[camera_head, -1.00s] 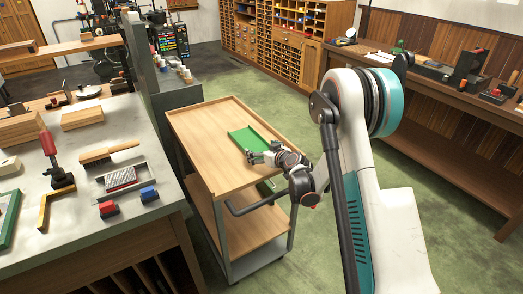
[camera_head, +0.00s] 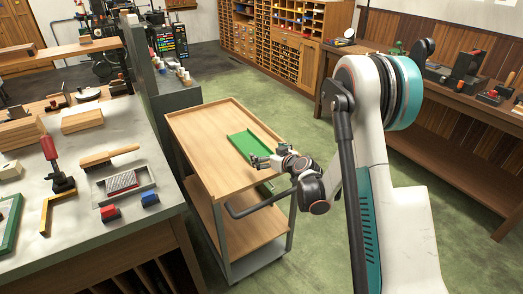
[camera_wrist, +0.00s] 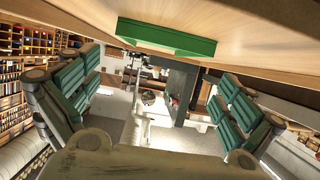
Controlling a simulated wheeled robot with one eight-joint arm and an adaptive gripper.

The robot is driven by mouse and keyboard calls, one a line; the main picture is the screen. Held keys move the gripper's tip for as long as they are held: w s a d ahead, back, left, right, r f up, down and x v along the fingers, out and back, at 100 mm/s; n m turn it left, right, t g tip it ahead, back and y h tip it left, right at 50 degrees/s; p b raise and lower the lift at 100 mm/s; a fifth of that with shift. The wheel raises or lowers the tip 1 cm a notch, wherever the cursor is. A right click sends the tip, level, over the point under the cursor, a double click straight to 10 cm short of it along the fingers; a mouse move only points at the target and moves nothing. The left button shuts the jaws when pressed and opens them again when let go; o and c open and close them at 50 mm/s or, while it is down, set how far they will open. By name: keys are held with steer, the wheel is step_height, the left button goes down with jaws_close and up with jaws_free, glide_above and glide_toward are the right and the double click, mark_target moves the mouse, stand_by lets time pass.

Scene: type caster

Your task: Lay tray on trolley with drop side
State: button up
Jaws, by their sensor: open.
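The green tray (camera_head: 246,141) lies on the wooden top of the trolley (camera_head: 203,136), towards its right side in the head view. My gripper partly hides the tray's near part. The trolley top has a low raised rim along its far and left sides; I cannot make out the drop side clearly. My gripper (camera_head: 259,161) is open and empty, at the tray's near end. In the wrist view the tray's green end (camera_wrist: 165,38) shows at the top, ahead of and between the spread fingers (camera_wrist: 158,100), apart from them.
A grey workbench (camera_head: 60,221) with a brush, clamp and blocks stands left of the trolley. The trolley has a lower shelf (camera_head: 236,232) and a dark handle (camera_head: 262,203) at its near end. A wooden bench (camera_head: 462,165) stands at the right. Green floor is clear beyond the trolley.

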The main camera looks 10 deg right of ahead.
steer(key=p+v, duration=0.1)
steer(key=v, duration=0.5)
steer(key=shift+s+r+p, duration=0.1)
steer(key=shift+s+p, duration=0.1)
steer(key=shift+p, duration=0.1)
steer(key=s+d+r+m+t+h, duration=0.1)
steer(key=s+d+r+m+h, duration=0.15)
steer(key=r, duration=0.75)
steer(key=s+d+r+m+t+h, duration=0.1)
steer(key=s+d+r+t+h, duration=0.15)
steer(key=r, duration=0.75)
steer(key=s+d+r+m+t+h, duration=0.1)
steer(key=s+r+m+h, duration=0.15)
steer(key=r, duration=0.65)
steer(key=s+d+f+m+g+h, duration=0.15)
steer(key=s+g, duration=0.35)
steer(key=s, duration=0.5)
steer(key=s+a+f+n+g+y, duration=0.2)
steer(key=s+a+f, duration=0.2)
steer(key=s, duration=0.5)
steer(key=s+a+f+n+g+y, duration=0.2)
steer(key=s+a+f, duration=0.3)
steer(key=s, duration=0.5)
steer(key=shift+s+a+g+y, duration=0.2)
steer(key=shift+a+g+y, duration=0.2)
steer(key=shift+a+g, duration=0.5)
